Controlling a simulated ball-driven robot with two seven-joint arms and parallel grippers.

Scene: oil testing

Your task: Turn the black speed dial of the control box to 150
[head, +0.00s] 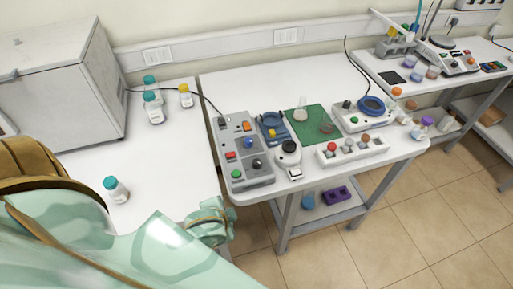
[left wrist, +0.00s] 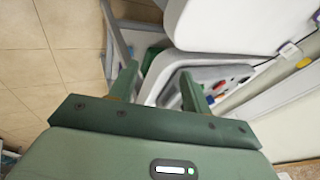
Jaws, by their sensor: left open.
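The grey control box (head: 243,178) stands at the left end of the middle white table. Its face has red, orange, green and blue buttons. A round black dial (head: 257,164) sits on the right part of its lower half; its setting is too small to read. My left gripper (head: 212,222) is just below and left of the box's near end, apart from the dial. In the left wrist view my left gripper (left wrist: 157,76) is open, with nothing between its fingers. A grey panel (left wrist: 174,93) shows beyond the fingers. My right gripper is out of view.
A black-topped device (head: 288,154) and a white rack (head: 352,151) stand right of the box. A blue holder (head: 272,127) and green mat (head: 314,125) lie behind. A gap separates the two tables.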

